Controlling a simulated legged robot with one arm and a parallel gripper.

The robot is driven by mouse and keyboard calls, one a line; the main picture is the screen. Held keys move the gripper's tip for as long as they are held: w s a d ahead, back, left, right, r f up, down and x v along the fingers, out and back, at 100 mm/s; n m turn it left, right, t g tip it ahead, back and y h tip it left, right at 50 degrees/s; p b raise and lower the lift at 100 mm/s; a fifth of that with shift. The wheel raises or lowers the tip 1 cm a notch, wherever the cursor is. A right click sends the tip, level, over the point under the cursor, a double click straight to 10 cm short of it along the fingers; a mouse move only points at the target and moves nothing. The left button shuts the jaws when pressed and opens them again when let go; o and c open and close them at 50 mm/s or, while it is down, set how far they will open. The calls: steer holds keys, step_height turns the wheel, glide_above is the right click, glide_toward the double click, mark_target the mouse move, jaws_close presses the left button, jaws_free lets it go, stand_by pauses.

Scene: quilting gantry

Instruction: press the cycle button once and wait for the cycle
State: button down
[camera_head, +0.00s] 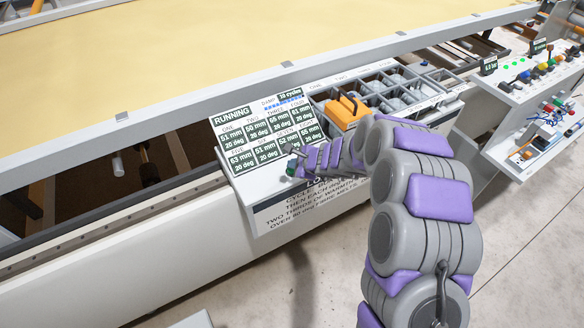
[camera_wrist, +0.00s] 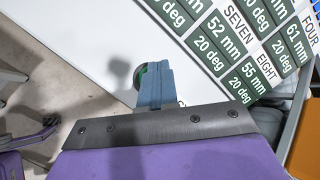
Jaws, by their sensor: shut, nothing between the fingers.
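The cycle button is a small green button in a dark ring (camera_wrist: 139,78) on the white panel. In the wrist view most of it is hidden behind my fingers. My gripper (camera_wrist: 154,80) is shut and empty, with its tips over the button. I cannot tell whether they touch it. In the head view, my gripper (camera_head: 293,160) is at the lower front part of the panel, beside the green button (camera_head: 291,168). The display (camera_head: 232,115) above reads RUNNING, over dark tiles with mm and degree values.
A divided tray (camera_head: 392,90) with an orange block (camera_head: 350,110) lies right of the display. A long yellow quilting bed (camera_head: 200,50) with a grey rail is behind. Another control panel (camera_head: 540,75) with knobs stands at far right. The floor in front is clear.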

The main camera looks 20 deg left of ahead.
steer(key=shift+r+p, duration=0.35)
steer(key=shift+r, duration=0.3)
step_height(320, 180, up, 5)
steer(key=p, duration=0.4)
